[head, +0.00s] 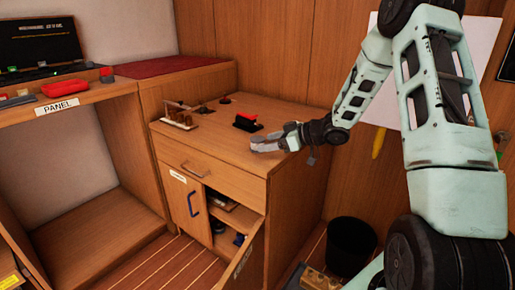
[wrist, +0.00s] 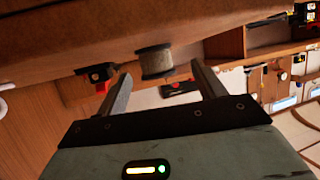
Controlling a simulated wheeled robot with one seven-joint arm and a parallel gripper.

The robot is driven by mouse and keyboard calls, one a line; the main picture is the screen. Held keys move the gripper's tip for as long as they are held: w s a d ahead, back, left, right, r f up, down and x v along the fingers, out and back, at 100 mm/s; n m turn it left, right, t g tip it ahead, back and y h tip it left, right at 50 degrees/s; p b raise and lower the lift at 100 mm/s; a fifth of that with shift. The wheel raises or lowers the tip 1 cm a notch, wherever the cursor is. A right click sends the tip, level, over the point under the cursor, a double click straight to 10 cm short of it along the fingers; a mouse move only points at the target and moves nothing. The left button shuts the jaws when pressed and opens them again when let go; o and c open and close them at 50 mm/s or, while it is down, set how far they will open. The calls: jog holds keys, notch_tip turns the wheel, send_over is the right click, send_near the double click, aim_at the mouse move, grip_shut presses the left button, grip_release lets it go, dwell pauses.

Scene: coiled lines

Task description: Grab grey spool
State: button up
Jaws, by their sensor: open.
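The grey spool (wrist: 154,62) shows in the wrist view, whose picture is turned nearly upside down. It has a flange at each end and sits against the wooden cabinet top (wrist: 60,50). It lies between and just beyond the tips of my gripper (wrist: 161,70), whose two fingers are apart with nothing held. In the head view my gripper (head: 268,143) reaches low over the right part of the cabinet top (head: 222,142). I cannot make out the spool there apart from the grey fingers.
A red and black item (head: 246,122) lies just behind my gripper. A wooden rack (head: 178,117) stands at the cabinet top's left. Below, a cabinet door (head: 244,255) hangs open. A black bin (head: 351,247) stands on the floor to the right.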

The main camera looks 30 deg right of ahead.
aim_at(256, 140)
jog(key=b+x, duration=0.2)
jog(key=x, duration=0.3)
jog(key=shift+w, duration=0.45)
jog(key=shift+r, duration=0.1)
jog(key=c, duration=1)
jog(key=shift+c, duration=0.2)
